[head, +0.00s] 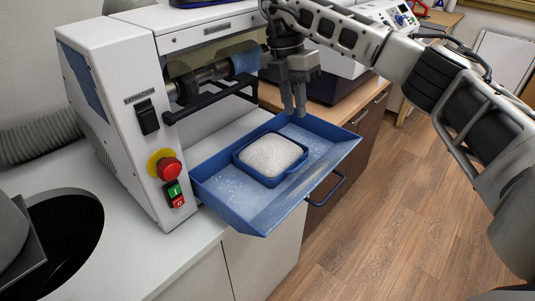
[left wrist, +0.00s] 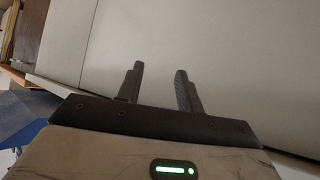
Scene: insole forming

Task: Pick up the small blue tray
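The small blue tray (head: 241,165) is filled with a heap of white granules (head: 271,156). It sits inside a larger, shallow blue tray (head: 228,206) that juts out from the front of the white machine. My right gripper (head: 295,112) points down over the far right part of the larger tray, beyond the small tray and apart from it. Its two fingers show a narrow gap with nothing between them. My left gripper (left wrist: 160,85) shows only in the left wrist view, with its fingers apart and empty, facing a plain pale surface.
The white extractor machine (head: 110,110) stands left of the trays, with a red stop button (head: 168,169) and a dark roller bar (head: 215,97) above the larger tray. A round dark opening (head: 65,235) is at lower left. Wooden floor (head: 400,210) lies open at right.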

